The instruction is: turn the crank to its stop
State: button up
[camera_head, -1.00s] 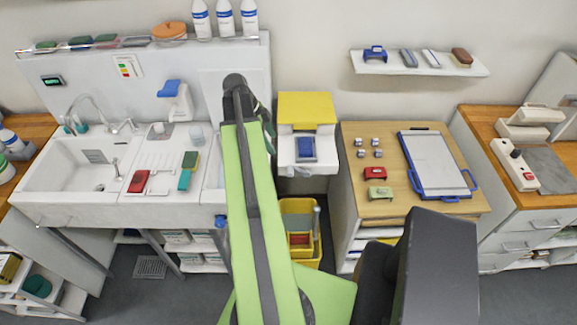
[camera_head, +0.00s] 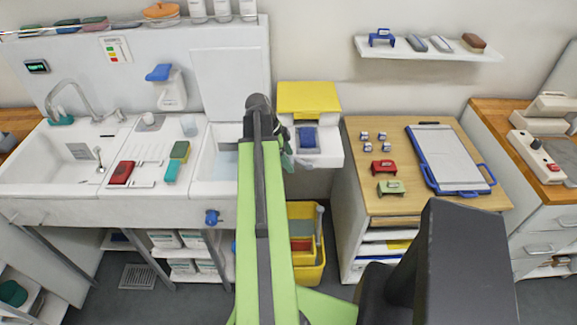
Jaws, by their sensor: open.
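A blue knob-like handle (camera_head: 211,216) sticks out of the front of the white sink unit (camera_head: 120,211), left of my arm. It is the only crank-like part I can make out, and I cannot tell its turning position. My green arm rises through the middle of the view to a dark joint in front of the sink's right basin. My gripper is hidden behind the arm, so its jaws and their distance from the handle do not show. A small dark greenish shape beside the joint is too unclear to name.
A yellow-lidded bin (camera_head: 309,97) and yellow bucket (camera_head: 307,275) stand right of my arm. Floor shows below the sink's left part.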

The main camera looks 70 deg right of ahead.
jog(key=shift+f, duration=0.1)
jog(key=shift+f, duration=0.1)
grip_shut()
dwell(0.4)
